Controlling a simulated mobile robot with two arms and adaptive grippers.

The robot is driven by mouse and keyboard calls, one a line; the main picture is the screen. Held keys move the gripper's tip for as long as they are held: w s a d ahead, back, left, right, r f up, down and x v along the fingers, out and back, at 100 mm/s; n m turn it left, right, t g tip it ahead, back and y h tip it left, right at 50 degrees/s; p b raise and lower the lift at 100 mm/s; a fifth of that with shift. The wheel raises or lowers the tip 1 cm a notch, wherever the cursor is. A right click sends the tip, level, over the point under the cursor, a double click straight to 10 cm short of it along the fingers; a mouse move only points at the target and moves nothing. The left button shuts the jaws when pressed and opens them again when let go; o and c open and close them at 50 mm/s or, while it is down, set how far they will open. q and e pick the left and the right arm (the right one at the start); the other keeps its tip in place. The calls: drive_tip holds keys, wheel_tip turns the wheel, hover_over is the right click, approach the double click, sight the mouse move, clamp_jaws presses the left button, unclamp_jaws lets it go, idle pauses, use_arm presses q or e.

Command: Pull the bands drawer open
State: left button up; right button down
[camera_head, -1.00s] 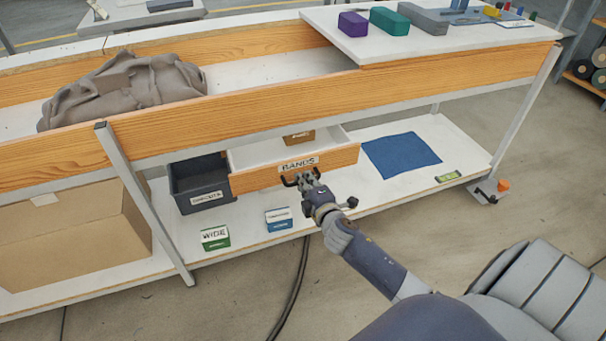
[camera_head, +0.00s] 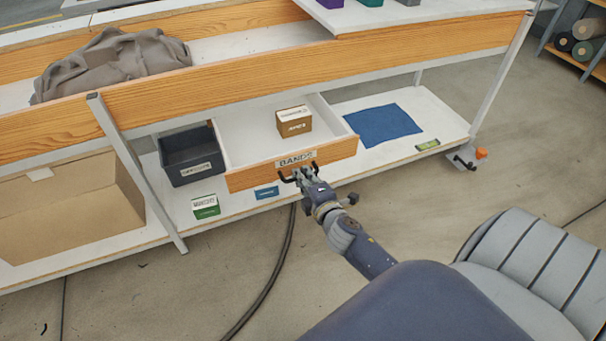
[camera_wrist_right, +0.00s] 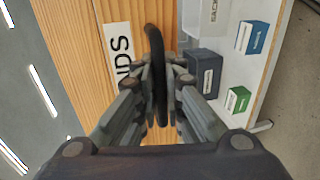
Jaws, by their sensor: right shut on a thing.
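The bands drawer (camera_head: 246,180) has a wooden front with a white "BANDS" label and stands pulled out from under the bench. A brown box (camera_head: 294,122) sits inside it, toward the right. My right gripper (camera_head: 300,176) is shut on the drawer's dark handle, below the label. In the right wrist view the handle (camera_wrist_right: 155,65) passes between the fingers (camera_wrist_right: 157,95), beside the partly covered label (camera_wrist_right: 121,55). My left gripper is in neither view.
A dark grey bin (camera_head: 192,157) stands left of the drawer on the lower shelf. A green-and-white box (camera_head: 206,207) and a blue box (camera_head: 267,192) lie in front. A blue cloth (camera_head: 383,126) is on the right. The floor before the shelf is clear, except for a cable (camera_head: 272,275).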

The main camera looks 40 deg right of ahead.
drive_tip(key=c, duration=1.7)
unclamp_jaws()
drive_tip(key=v, duration=1.2)
drive_tip(key=shift+d, duration=0.1)
